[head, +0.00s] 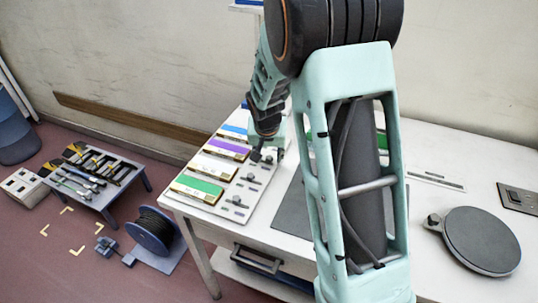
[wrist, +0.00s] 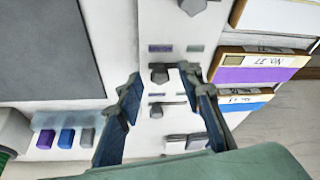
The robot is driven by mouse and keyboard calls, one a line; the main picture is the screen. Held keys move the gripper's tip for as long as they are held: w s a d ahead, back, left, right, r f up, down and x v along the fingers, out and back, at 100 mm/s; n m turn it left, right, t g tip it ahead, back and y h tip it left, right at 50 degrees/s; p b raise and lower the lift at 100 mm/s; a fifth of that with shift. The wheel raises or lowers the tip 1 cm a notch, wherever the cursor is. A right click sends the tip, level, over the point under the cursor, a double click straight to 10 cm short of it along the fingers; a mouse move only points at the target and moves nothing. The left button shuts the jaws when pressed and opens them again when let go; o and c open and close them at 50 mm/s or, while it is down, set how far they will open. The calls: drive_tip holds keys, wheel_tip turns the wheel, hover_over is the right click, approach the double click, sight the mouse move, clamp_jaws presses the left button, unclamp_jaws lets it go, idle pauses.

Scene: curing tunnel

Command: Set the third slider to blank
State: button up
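A pale slider panel (head: 237,215) lies on the white table in the head view, with dark slider knobs along it. One knob (head: 250,177) and a nearer one (head: 238,200) show clearly. In the wrist view, a dark knob (wrist: 159,74) lies between my fingertips, with a second knob (wrist: 157,109) below it and another (wrist: 192,5) at the top edge. Small purple and grey marks sit beside the slots. I cannot tell which slider is the third. My gripper (wrist: 168,86) is open over the panel, fingers either side of the knobs; contact is unclear. It also shows in the head view (head: 261,153).
Coloured label cards, green (head: 197,186), purple (head: 226,148) and blue (head: 234,130), line the panel's left side. A dark mat (head: 288,218) lies to its right. A round dark plate (head: 481,241) sits at the far right. A low tool bench (head: 113,200) stands left.

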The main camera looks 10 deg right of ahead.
drive_tip(key=shift+c, duration=0.3)
clamp_jaws()
drive_tip(key=shift+w+a+b, duration=0.55)
drive_tip(key=shift+w+a, duration=0.1)
drive_tip(key=shift+a, duration=0.3)
drive_tip(key=shift+o, duration=0.3)
unclamp_jaws()
drive_tip(key=shift+r, duration=0.1)
